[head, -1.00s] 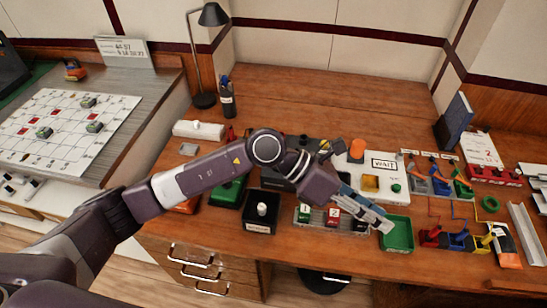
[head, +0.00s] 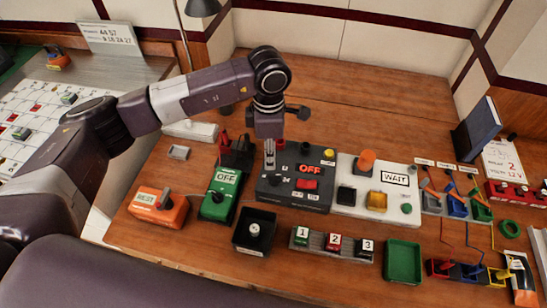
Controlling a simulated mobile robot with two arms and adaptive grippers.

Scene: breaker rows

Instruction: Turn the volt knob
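A dark control panel (head: 318,170) stands mid-bench with a red OFF display, a red rocker switch (head: 307,184) and small printed numbers. A dark knob (head: 275,180) sits at its left side beside the numbers and is probably the volt knob; its label is too small to read. My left gripper (head: 270,165) points down just above this knob, its fingers close together. I cannot tell whether it touches the knob, or whether there is a gap between the fingertips. My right gripper is not in view.
Left of the panel are a green OFF box (head: 220,194) and an orange REST box (head: 158,208). In front are a black box with a pale knob (head: 254,230) and a numbered button strip (head: 332,243). A white WAIT panel (head: 378,188) adjoins on the right.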

